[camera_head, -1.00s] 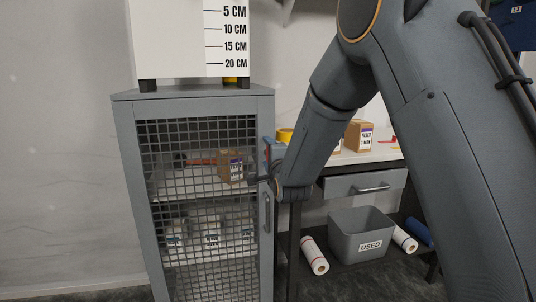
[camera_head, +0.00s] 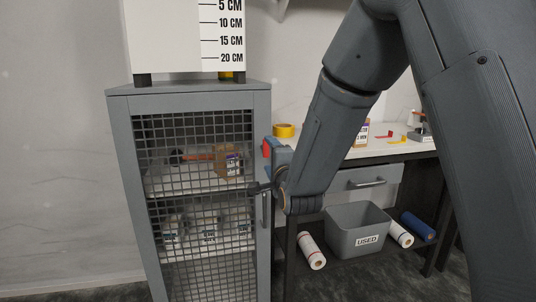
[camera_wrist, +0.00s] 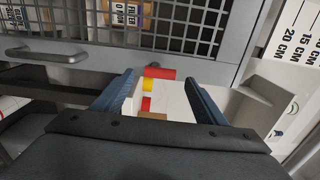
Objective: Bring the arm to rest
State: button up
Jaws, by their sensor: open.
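My gripper (camera_head: 257,189) is at the right edge of the grey cabinet (camera_head: 189,96), close to its mesh door. In the wrist view my gripper (camera_wrist: 152,82) has its two fingers wide apart with nothing held between them. The mesh door (camera_wrist: 190,25) and its handle (camera_wrist: 46,55) show beyond the fingers there. My arm comes down from the upper right in the head view and hides part of the bench. Whether a finger touches the cabinet cannot be told.
Inside the cabinet, a brown box (camera_head: 228,162) stands on the upper shelf. A bench (camera_head: 400,148) stands to the right, with yellow tape (camera_head: 284,130) on top and a drawer (camera_head: 362,180). Below are a grey bin (camera_head: 350,222), a white roll (camera_head: 311,251) and a blue roll (camera_head: 417,227).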

jog(key=shift+d, duration=0.1)
jog(key=s+d+f+n+g+h+p, duration=0.2)
jog(key=s+d+f+n+g+p, duration=0.15)
jog(key=s+d, duration=0.25)
jog(key=s+d+f+n+g+h+p, duration=0.2)
jog(key=s+d+f+n+g, duration=0.25)
jog(key=s+d, duration=0.2)
jog(key=s+d+n+g+p, duration=0.2)
jog(key=s+d+n+g, duration=0.1)
jog(key=s, duration=1)
jog(key=s+d+n+g+h+p, duration=0.1)
jog(key=s+d+n+g, duration=0.3)
jog(key=s, duration=0.9)
jog(key=shift+s+d+r+g+p, duration=0.15)
jog(key=shift+s+d+g+p, duration=0.25)
jog(key=shift+d+g+p, duration=0.6)
jog(key=shift+a+b, duration=0.2)
jog(key=shift+b, duration=0.1)
